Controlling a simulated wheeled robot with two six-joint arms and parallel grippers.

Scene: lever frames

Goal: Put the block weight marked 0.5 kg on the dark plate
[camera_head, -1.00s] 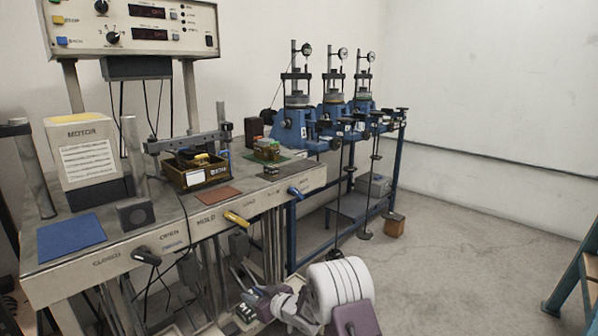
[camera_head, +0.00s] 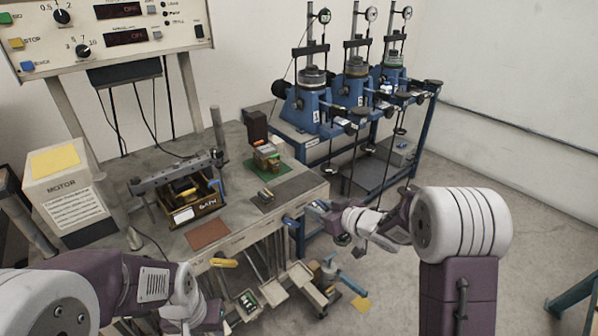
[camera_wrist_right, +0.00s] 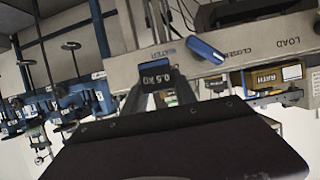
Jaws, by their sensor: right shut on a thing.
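My right gripper (camera_head: 322,212) is beside the right end of the bench, near a blue handle. In the right wrist view it is shut on a dark block marked 0.5 KG (camera_wrist_right: 161,76), with a finger on each side. The block is too small to make out in the head view.
Blue lever frames (camera_head: 355,92) stand behind on the right. Lever handles stick out from the bench front.

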